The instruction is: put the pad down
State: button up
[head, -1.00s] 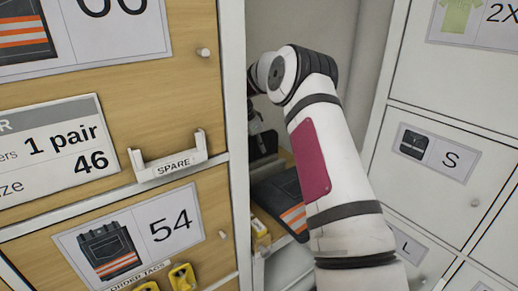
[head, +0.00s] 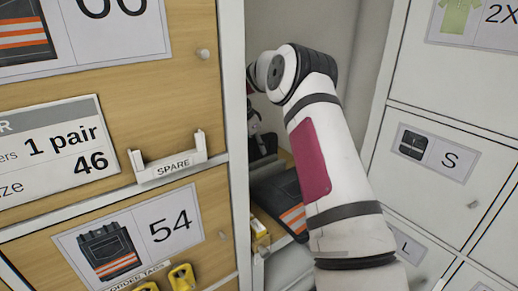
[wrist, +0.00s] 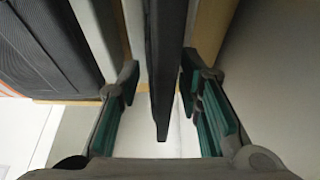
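In the wrist view a thin dark slab (wrist: 165,70), seen edge-on and probably the pad, stands between the fingers of my gripper (wrist: 160,85). The teal-lined fingers are apart, one on each side of it. A gap shows on the left side; the right fingertip is very close, and I cannot tell if it touches. In the head view my gripper (head: 256,125) is mostly hidden behind the cabinet edge and my arm. A dark item (head: 264,145) shows below it, too small to identify.
Folded dark trousers with orange stripes (head: 284,203) lie in the gap between the wooden cabinet (head: 110,190) and white lockers (head: 450,110). A SPARE holder (head: 172,164) juts from the cabinet front. The gap is narrow.

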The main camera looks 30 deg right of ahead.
jog(key=p+v, duration=0.1)
jog(key=v, duration=1)
jog(key=shift+f, duration=0.1)
